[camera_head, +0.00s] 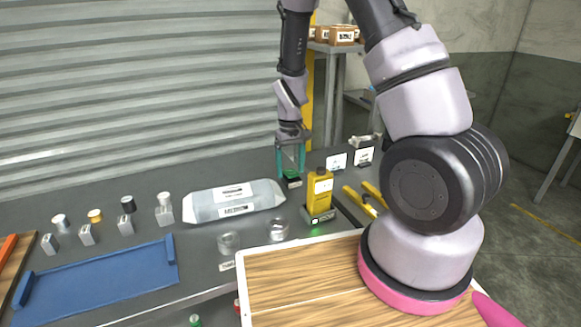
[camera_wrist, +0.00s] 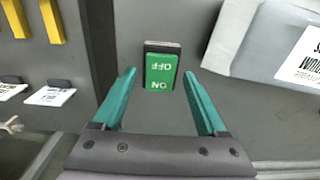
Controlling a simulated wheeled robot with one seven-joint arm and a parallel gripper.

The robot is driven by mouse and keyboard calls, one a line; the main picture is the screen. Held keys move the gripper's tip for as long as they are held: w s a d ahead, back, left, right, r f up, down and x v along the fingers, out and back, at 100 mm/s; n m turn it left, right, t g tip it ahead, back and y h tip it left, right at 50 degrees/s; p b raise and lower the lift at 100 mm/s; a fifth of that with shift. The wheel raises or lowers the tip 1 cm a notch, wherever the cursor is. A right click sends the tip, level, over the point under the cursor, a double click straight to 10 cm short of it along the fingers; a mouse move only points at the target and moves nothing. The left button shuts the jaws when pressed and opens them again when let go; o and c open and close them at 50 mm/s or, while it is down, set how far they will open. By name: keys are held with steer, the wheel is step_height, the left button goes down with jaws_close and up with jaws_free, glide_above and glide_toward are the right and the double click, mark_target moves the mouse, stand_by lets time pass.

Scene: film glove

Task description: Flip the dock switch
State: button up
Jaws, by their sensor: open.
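The dock switch (camera_wrist: 160,70) is a green rocker in a dark housing, marked OFF and ON, with the lettering upside down in the wrist view. In the head view the switch (camera_head: 292,179) sits on the grey bench, below my gripper (camera_head: 291,170), which points down. I cannot tell whether a fingertip touches the switch. A yellow handheld device (camera_head: 319,188) stands upright in a dark dock (camera_head: 319,217) with a green light.
A pale labelled pouch (camera_head: 210,204) lies left of the switch. White label cards (camera_head: 337,161), glass jars (camera_head: 229,242) and yellow bars (camera_head: 355,197) are nearby. A blue tray (camera_head: 100,275) and several small capped containers (camera_head: 128,205) are farther left. A wooden board (camera_head: 300,275) is in front.

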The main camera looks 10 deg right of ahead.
jaws_close()
steer(key=shift+s+d+t+y, duration=0.15)
steer(key=shift+s+t, duration=0.1)
steer(key=shift+t, duration=0.55)
steer(key=shift+s+a+t+y, duration=0.1)
steer(key=shift+s+t+y, duration=0.1)
steer(key=shift+t, duration=1.1)
jaws_free()
steer(key=v, duration=1)
steer(key=shift+r, duration=0.35)
